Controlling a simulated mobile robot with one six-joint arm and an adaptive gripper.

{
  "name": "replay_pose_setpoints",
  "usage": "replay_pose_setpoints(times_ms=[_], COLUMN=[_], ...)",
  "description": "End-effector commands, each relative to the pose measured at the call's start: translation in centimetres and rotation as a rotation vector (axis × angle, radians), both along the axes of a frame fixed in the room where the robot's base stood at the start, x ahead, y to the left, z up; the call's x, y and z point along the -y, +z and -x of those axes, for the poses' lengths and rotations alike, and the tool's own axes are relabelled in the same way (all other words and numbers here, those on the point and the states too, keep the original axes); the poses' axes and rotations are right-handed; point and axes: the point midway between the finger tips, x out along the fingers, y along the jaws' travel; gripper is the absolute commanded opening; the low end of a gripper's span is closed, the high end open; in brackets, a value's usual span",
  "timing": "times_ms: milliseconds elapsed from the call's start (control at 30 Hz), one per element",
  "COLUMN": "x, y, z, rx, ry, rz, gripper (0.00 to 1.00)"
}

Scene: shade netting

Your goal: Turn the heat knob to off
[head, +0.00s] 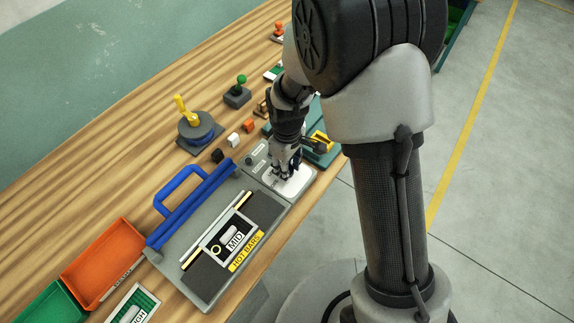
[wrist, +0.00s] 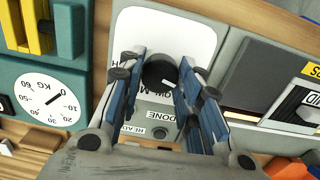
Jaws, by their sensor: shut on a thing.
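The heat knob (wrist: 158,71) is a dark round knob with a white pointer mark, on a white dial plate (wrist: 196,28) with black lettering partly hidden by the fingers. My gripper (wrist: 161,78) points down at the plate, its blue-grey fingers on either side of the knob and shut on it. The pointer mark slants in the wrist view; which printed setting it faces is hidden. In the head view my gripper (head: 286,168) is over the white plate (head: 297,184) at the right end of the grey sealer (head: 205,285), and the knob is hidden.
The sealer has a blue handle (head: 178,190) and a "HOT BARS" label (head: 246,252). A teal scale (wrist: 45,62) with a round dial stands close beside the plate. Orange (head: 103,262) and green (head: 45,304) bins and a round stand (head: 197,130) occupy the wooden bench.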

Motion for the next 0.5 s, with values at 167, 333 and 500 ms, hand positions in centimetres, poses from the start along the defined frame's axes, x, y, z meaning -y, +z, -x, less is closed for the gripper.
replay_pose_setpoints(times_ms=[167, 333, 500], x=[-0.01, 0.0, 0.0], y=[0.03, 0.02, 0.01], z=[-0.04, -0.01, 0.0], rx=[0.001, 0.001, 0.0], ry=[0.003, 0.001, 0.001], rz=[0.0, 0.001, 0.0], gripper=[0.39, 0.5, 0.52])
